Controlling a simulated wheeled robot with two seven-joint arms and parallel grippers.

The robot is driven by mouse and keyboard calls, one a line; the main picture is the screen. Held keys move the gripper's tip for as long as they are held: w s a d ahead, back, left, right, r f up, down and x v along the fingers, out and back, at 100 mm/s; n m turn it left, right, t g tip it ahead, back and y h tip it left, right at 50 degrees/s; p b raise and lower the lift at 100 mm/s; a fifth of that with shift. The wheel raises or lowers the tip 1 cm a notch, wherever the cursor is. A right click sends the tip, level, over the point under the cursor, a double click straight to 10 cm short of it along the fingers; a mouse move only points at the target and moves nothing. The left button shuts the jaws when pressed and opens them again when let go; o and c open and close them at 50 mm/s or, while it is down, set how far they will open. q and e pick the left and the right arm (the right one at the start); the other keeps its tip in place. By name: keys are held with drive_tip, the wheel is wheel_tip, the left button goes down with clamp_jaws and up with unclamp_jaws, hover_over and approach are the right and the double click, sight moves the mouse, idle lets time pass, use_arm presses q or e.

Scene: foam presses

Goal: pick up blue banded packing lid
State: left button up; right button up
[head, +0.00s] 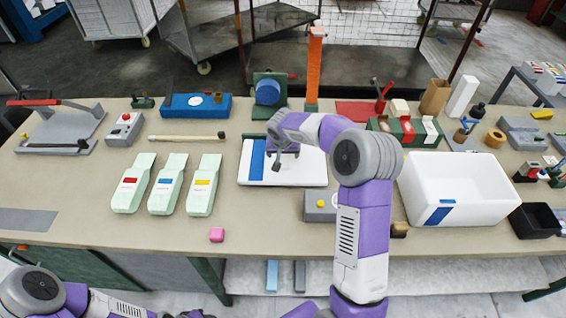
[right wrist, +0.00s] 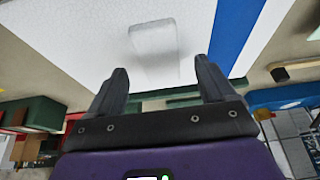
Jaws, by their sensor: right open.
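The blue banded packing lid (head: 312,174) is a flat white panel with a blue band near its left end, lying on the bench in the middle of the head view. My arm hides part of it. My right gripper (head: 284,162) is over the lid, pointing down and open. In the right wrist view the lid (right wrist: 80,35) fills the upper part, with a raised white handle block (right wrist: 155,45) just beyond and between the open, empty fingertips (right wrist: 160,78). The blue band lies to the right there. My left arm shows at the lower left; its gripper is not clearly visible.
A white foam box (head: 455,205) with a blue patch stands right of my right arm. A grey box with a yellow button (head: 318,206) sits in front of the lid.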

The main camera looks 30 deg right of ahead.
drive_tip(key=shift+x, duration=1.2)
drive_tip(key=c, duration=1.1)
